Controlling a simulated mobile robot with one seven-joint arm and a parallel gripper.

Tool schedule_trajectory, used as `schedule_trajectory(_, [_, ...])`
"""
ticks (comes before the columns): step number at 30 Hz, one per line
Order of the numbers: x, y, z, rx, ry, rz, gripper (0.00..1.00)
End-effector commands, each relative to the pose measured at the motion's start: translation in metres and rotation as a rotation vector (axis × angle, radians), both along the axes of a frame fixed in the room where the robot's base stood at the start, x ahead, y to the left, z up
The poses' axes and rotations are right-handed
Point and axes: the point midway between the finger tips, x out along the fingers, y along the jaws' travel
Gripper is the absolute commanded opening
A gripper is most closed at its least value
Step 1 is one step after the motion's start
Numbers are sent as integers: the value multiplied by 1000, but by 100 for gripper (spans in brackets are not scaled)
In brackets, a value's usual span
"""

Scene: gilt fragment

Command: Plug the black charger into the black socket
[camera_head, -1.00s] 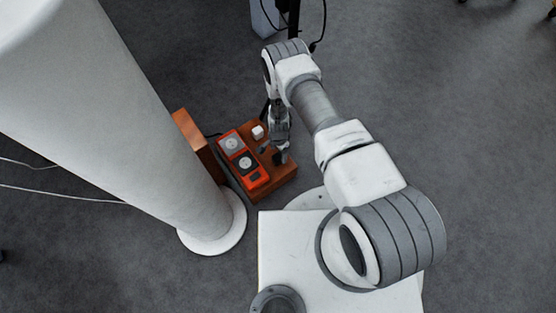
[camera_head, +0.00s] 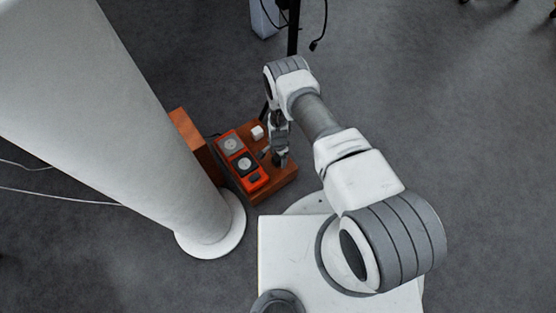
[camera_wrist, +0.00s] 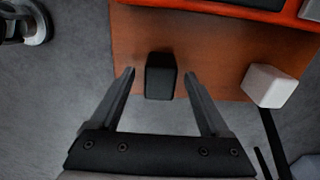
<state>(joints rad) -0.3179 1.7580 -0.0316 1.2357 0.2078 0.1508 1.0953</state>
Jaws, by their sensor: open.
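The black charger (camera_wrist: 160,77) stands on the wooden board (camera_wrist: 215,45) near its edge in the wrist view. My gripper (camera_wrist: 160,75) is open, with one finger on each side of the charger and a gap at both sides. How far the fingertips reach down beside it is hard to tell. In the head view my gripper (camera_head: 280,160) hangs over the right part of the board. The orange unit (camera_head: 258,184) carries a grey socket (camera_head: 230,144) and, nearer the bottom, the black socket (camera_head: 245,163).
A wooden block (camera_head: 195,143) is left of the unit. A dark post (camera_head: 293,30) stands behind my arm.

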Motion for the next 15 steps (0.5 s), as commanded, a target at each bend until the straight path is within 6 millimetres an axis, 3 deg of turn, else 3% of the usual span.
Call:
schedule_trajectory(5, [0, 0, 0, 0, 0, 0, 80])
schedule_trajectory(15, [0, 0, 1, 0, 0, 0, 21])
